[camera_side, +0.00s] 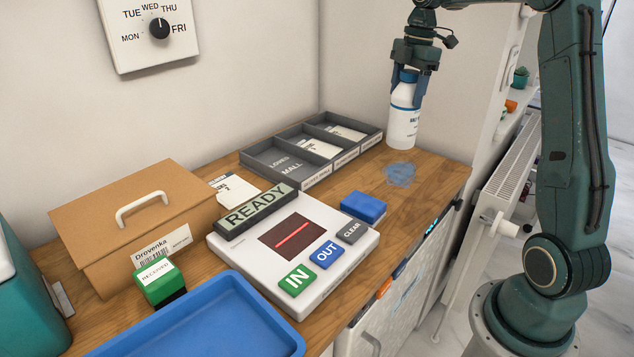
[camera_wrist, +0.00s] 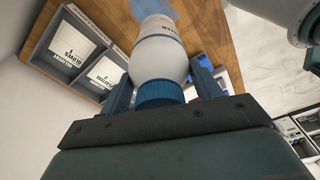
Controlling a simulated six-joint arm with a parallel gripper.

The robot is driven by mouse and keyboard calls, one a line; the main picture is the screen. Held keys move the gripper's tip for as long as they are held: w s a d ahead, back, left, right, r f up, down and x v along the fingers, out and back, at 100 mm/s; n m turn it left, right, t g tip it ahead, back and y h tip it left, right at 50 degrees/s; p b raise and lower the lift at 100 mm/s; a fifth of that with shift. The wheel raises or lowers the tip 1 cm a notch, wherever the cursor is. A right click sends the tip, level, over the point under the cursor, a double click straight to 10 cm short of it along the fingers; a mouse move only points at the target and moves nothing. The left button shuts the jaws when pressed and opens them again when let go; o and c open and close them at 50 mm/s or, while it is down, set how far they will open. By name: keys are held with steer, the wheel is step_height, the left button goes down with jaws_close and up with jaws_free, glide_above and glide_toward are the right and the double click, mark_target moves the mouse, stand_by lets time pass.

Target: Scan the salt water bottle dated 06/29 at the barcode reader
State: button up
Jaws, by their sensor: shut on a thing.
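A white bottle (camera_side: 403,117) with a blue cap hangs upright in my gripper (camera_side: 408,82), whose jaws are shut around its cap end. The bottle is above the back right of the wooden counter, over a blue patch (camera_side: 400,173). In the wrist view the bottle (camera_wrist: 158,50) points away from the jaws (camera_wrist: 160,92); its label is partly turned away and no date can be read. The barcode reader (camera_side: 330,247) is a white box at front left of the bottle, with a dark window (camera_side: 292,237) showing a red line and a display (camera_side: 250,207) reading READY.
Grey compartment trays (camera_side: 270,160) with cards stand along the back wall. A brown box (camera_side: 130,215), a green stamp (camera_side: 160,282) and a blue tray (camera_side: 200,325) are left of the reader. A blue block (camera_side: 363,207) sits behind its keys. The counter's right edge (camera_side: 450,195) is near the bottle.

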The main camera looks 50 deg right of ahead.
steer(key=shift+w+a, duration=0.1)
stand_by(0.3)
steer(key=w+a+r+n, duration=0.1)
steer(key=a+r, duration=0.2)
steer(key=a, duration=1.5)
steer(key=w+a+r+n, duration=0.1)
steer(key=a+r, duration=0.2)
steer(key=a, duration=1.5)
steer(key=shift+w, duration=0.25)
steer(key=shift+a+f, duration=0.1)
step_height(320, 180, down, 8)
steer(key=shift+r, duration=0.25)
